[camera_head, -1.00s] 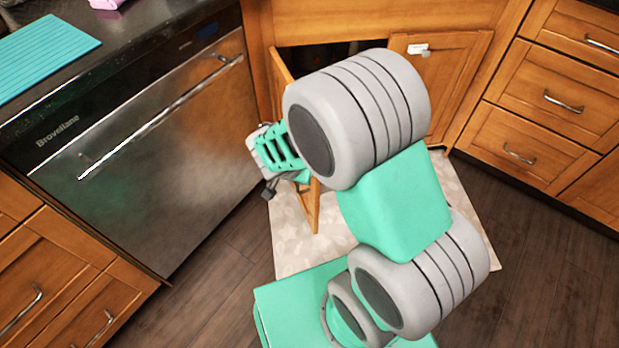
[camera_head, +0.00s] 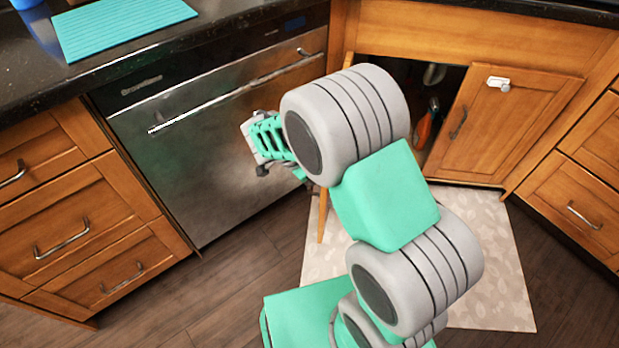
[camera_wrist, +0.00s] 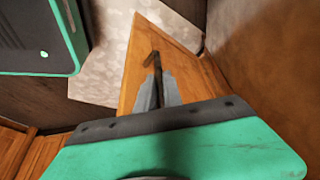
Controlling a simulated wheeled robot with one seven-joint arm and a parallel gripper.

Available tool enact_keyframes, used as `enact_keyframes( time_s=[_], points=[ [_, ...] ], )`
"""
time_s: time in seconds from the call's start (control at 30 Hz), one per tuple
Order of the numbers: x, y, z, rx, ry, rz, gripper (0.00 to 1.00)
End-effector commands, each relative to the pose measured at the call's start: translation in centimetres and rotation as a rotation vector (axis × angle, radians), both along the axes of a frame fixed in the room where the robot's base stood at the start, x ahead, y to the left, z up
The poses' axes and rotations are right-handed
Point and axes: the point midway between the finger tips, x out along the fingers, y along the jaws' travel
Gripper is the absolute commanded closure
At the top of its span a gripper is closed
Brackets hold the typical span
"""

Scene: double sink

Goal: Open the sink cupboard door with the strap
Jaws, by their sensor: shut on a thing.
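The open left sink cupboard door (camera_head: 322,215) stands swung out, seen almost edge-on and mostly behind my arm. In the wrist view its wooden face (camera_wrist: 180,62) carries a dark bar handle (camera_wrist: 152,60). My gripper (camera_wrist: 158,78) is shut on this handle. In the head view my arm hides the fingertips. The right cupboard door (camera_head: 510,125) is closed, with a white strap catch (camera_head: 498,83) at its upper edge and its own dark handle (camera_head: 458,122).
The cupboard inside is dark, with a pipe (camera_head: 434,73) and an orange-handled item (camera_head: 427,122). The steel dishwasher (camera_head: 215,135) stands left of the open door. Drawers (camera_head: 580,195) flank the right. A pale mat (camera_head: 490,260) lies on the floor in front.

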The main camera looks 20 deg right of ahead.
Motion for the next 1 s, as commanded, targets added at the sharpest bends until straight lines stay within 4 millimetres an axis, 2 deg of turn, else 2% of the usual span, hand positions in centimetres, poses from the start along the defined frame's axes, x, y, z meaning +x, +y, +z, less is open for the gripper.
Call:
enact_keyframes(
  time_s=[0.37, 0.4, 0.63, 0.87, 1.0],
  points=[
    [0.2, -0.4, 0.4, 0.003, -0.016, -0.004, 1.0],
    [0.2, -0.4, 0.4, 0.003, -0.017, -0.004, 0.87],
    [0.1, -0.2, 0.4, 0.005, -0.013, 0.002, 0.69],
    [0.0, -0.1, 0.4, 0.006, -0.01, 0.004, 0.67],
    [-0.1, 0.4, 1.7, 0.007, -0.012, 0.004, 0.67]
  ],
)
